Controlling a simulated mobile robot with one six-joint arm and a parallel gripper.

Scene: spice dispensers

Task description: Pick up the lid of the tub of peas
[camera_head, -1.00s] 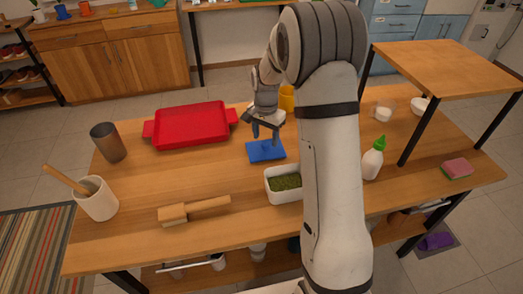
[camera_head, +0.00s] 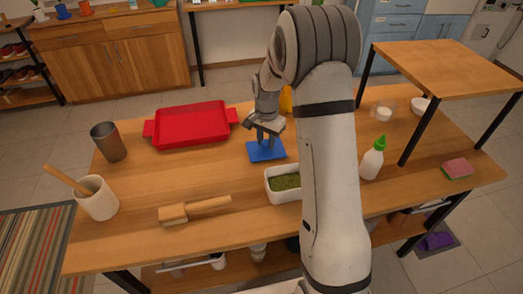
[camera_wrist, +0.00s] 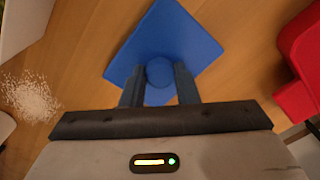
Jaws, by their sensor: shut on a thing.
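The blue lid (camera_head: 265,151) lies flat on the wooden table, behind the white tub of green peas (camera_head: 284,184). The tub is open and partly hidden by my arm. My gripper (camera_head: 268,138) is over the lid, pointing down. In the wrist view, its two fingers (camera_wrist: 159,80) stand on either side of the round knob (camera_wrist: 160,70) of the blue lid (camera_wrist: 180,35) and are shut on it. The lid looks to be still on or very close to the table.
A red tray (camera_head: 192,125) lies to the left of the lid. A green-capped white bottle (camera_head: 372,160) stands right of my arm. A raised wooden shelf (camera_head: 450,70) is at the right.

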